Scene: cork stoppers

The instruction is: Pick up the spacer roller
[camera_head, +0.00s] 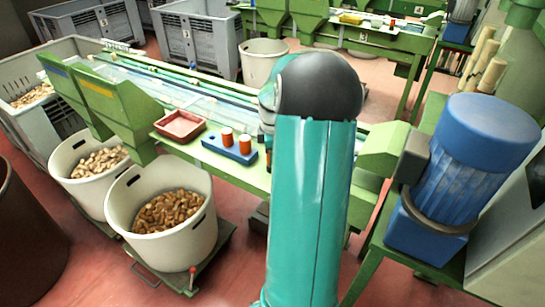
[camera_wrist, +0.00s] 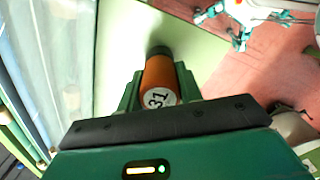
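An orange roller (camera_wrist: 160,75) with a dark far end and a white face marked "31" shows in the wrist view; I take it as the spacer roller. It lies between the two green fingers of my gripper (camera_wrist: 160,88), which appear to touch it on both sides. The pale green surface lies behind it; I cannot tell whether the roller touches it.
The blue block sits on the green machine's ledge, beside a reddish tray (camera_head: 180,126). White tubs of corks (camera_head: 165,240) stand on the floor in front. A blue motor (camera_head: 470,150) is to the right. My legs show in the wrist view at upper right.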

